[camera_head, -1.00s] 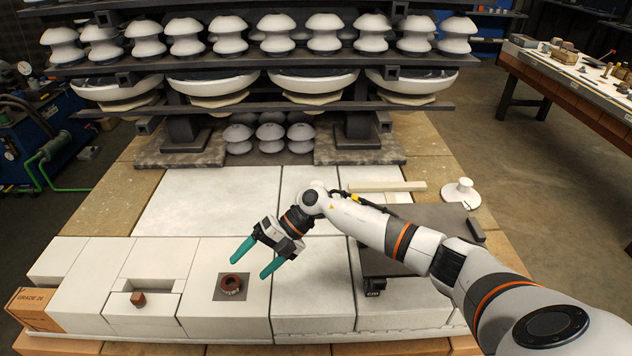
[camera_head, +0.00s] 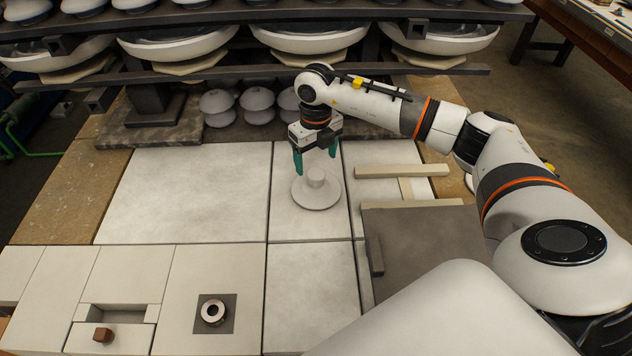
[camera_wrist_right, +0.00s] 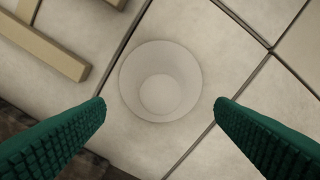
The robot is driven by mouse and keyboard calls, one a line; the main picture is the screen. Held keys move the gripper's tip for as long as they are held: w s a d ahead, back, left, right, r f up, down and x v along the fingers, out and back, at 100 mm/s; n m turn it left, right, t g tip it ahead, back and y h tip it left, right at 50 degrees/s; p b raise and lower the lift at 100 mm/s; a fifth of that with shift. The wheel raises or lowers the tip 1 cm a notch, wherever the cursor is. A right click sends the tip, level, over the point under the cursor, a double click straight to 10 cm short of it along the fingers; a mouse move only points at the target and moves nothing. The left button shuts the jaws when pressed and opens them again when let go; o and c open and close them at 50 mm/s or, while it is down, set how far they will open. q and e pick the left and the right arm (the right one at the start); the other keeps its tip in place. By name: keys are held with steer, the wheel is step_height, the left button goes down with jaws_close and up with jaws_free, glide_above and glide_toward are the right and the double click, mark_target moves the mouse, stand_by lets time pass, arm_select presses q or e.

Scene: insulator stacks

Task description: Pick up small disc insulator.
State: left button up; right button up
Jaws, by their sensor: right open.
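The small disc insulator (camera_head: 318,196) is white, with a round flared disc and a raised hub in the middle. It stands hub up on the pale tiles in the head view. In the right wrist view the disc (camera_wrist_right: 160,62) lies ahead, seen from above. I see no contact. My left gripper is not in view.
Pale wooden bars (camera_head: 400,171) and a dark plate (camera_head: 425,245) lie right of the disc. A brown ring (camera_head: 213,311) sits on a dark square at front left. Grey insulators (camera_head: 257,105) stand behind, under a rack. Tiles left of the disc are clear.

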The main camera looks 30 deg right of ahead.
mark_target(316, 173)
steer(key=shift+f+p, duration=0.65)
steer(key=shift+f, duration=2.9)
steer(key=shift+s, duration=0.15)
jaws_close()
